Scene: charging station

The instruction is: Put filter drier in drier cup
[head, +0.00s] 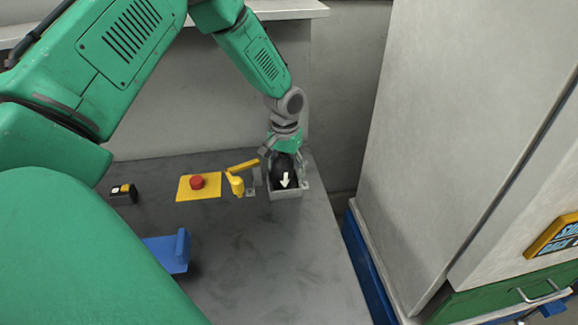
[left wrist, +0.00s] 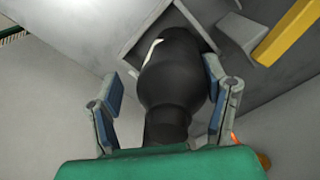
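The filter drier (head: 287,171) is black with a white arrow and stands roughly upright in the head view. Its lower end is inside the grey, box-like drier cup (head: 285,195) near the table's far right corner. In the left wrist view the drier (left wrist: 174,88) reaches into the cup's square opening (left wrist: 128,42). My left gripper (head: 284,156) is above the cup with its fingers on either side of the drier. In the left wrist view the gripper (left wrist: 168,82) is open, with a clear gap at the left finger. The cup's floor is hidden. My right gripper is out of view.
A yellow lever (head: 236,184) on a bracket stands just left of the cup. Further left are a red button on a yellow plate (head: 199,186), a small black box (head: 123,194) and a blue bracket (head: 170,252). The table's front right is clear. A tall grey cabinet (head: 455,130) stands right.

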